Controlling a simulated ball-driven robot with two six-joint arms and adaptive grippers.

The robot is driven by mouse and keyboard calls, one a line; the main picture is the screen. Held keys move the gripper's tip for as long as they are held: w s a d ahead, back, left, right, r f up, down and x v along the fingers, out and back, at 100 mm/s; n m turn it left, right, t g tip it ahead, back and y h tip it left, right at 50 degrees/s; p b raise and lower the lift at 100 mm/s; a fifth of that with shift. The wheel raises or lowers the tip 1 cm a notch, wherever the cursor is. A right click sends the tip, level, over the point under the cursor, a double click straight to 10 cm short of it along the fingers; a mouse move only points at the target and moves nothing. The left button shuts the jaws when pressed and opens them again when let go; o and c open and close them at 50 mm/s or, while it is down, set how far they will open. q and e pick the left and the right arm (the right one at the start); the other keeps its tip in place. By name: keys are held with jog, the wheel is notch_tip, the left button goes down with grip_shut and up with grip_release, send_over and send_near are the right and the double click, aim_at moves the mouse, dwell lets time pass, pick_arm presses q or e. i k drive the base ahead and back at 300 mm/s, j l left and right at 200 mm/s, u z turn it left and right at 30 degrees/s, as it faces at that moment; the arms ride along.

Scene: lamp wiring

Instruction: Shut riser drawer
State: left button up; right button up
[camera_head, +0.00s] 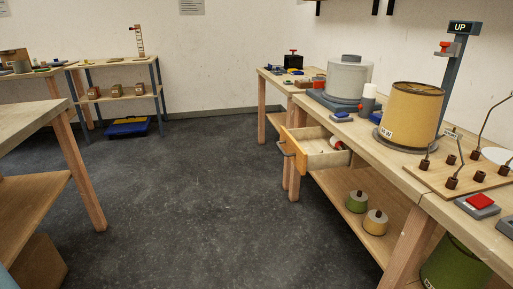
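A wooden drawer (322,160) stands pulled out from under the right-hand workbench, toward the open floor. Its orange-brown front (293,152) faces left and carries a dark handle (284,149). Inside, near the bench end, lie small red, white and dark items (339,144) that are too small to make out. The inner end of the drawer is hidden under the bench top. Neither of my grippers shows in the head view, and nothing is seen touching the drawer or its handle.
The workbench top (386,166) bears a grey drum (347,77), a tan cylinder (411,113) and a post with an "UP" sign (463,28). A lower shelf (343,192) holds green and tan weights. The dark floor (200,200) left of the drawer is clear. Another table (35,115) stands at left.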

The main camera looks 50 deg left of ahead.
aim_at(304, 146)
jog(key=u, duration=1.3)
